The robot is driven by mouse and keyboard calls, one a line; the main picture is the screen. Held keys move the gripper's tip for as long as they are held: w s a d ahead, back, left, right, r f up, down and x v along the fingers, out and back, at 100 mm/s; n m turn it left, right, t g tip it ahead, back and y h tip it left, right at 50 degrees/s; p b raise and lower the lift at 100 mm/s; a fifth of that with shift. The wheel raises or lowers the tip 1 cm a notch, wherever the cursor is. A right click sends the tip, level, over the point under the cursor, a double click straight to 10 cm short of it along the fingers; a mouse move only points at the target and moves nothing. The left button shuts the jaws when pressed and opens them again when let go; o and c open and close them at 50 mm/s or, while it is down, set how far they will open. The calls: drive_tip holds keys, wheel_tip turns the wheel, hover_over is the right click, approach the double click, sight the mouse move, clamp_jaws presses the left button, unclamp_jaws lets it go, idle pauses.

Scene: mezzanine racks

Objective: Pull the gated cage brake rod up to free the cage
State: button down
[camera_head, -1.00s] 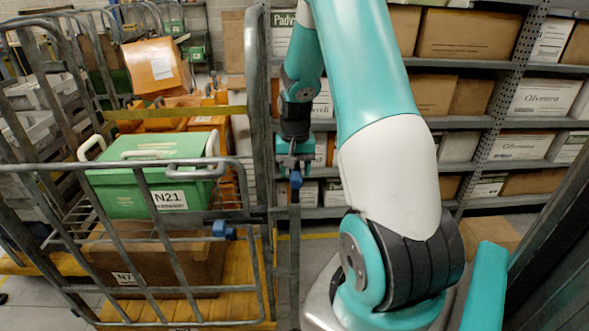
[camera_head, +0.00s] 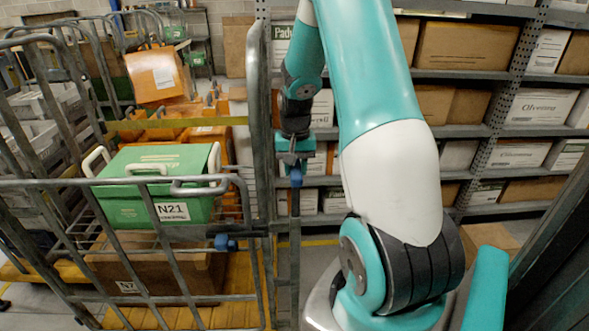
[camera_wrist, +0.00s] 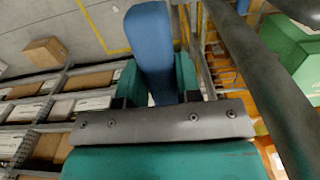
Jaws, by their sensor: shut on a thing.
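The gated cage (camera_head: 258,130) is a grey tubular frame at left, with a low barred gate across its front. The brake rod (camera_head: 295,250) is a grey upright bar beside the cage's right post, with a blue handle (camera_head: 296,178) at its top. My gripper (camera_head: 295,163) hangs over the rod, shut on the blue handle. In the wrist view the blue handle (camera_wrist: 150,45) lies between my teal fingers, and the grey cage tube (camera_wrist: 265,90) passes close by at right. The rod's lower end is out of view.
A green tote (camera_head: 130,205) labelled N21 sits on a brown carton (camera_head: 150,270) in the cage. A blue fitting (camera_head: 225,243) is on the gate. Racks of boxes (camera_head: 465,40) stand behind my arm. More cages with orange and grey containers stand at the back left.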

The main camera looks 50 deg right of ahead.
drive_tip(key=c, duration=1.1)
unclamp_jaws()
drive_tip(key=shift+w+d+r, duration=0.15)
drive_tip(key=shift+r, duration=0.25)
drive_tip(key=o, duration=0.3)
drive_tip(key=shift+f, duration=0.1)
wheel_tip(320, 180, up, 18)
drive_tip(key=b, duration=0.2)
drive_tip(key=shift+f, duration=0.25)
